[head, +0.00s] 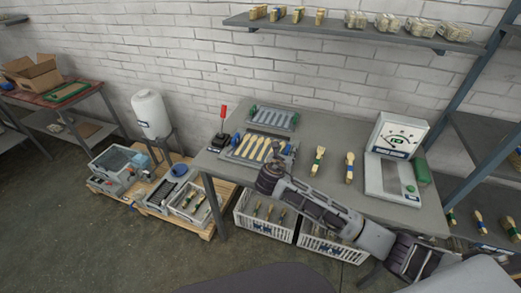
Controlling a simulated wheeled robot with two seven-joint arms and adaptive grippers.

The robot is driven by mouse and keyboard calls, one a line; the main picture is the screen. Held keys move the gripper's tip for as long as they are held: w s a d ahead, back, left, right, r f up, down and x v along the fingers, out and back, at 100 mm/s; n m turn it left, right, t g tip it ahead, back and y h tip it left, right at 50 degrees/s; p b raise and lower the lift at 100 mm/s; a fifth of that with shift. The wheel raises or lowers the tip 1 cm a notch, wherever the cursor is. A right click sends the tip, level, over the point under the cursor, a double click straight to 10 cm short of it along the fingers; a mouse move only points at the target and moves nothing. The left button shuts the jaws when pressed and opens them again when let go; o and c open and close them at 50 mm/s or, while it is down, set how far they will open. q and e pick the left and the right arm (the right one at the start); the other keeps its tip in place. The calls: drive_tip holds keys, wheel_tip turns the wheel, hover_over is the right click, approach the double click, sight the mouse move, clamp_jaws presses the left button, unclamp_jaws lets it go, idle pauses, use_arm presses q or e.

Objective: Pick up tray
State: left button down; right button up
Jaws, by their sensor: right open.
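A grey tray (229,154) with blue end handles lies on the grey worktable, holding several wooden spoons side by side. A second grey tray (273,118) with green end handles lies behind it, with slots that look empty. My right arm comes in from the lower right and reaches left across the table's front. My right gripper (268,177) is at the near right edge of the spoon tray, open and apparently holding nothing. Its fingers are small and dark, and whether they touch the tray cannot be told. My left gripper is not in view.
White crates (263,229) are below. A pallet with bins and a white tank (150,113) is left.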

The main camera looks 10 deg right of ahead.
sight(287, 149)
drive_tip(key=shift+w, duration=0.15)
drive_tip(key=shift+f+x, duration=0.25)
drive_tip(key=shift+x, duration=2.1)
drive_tip(key=shift+w+a, duration=0.1)
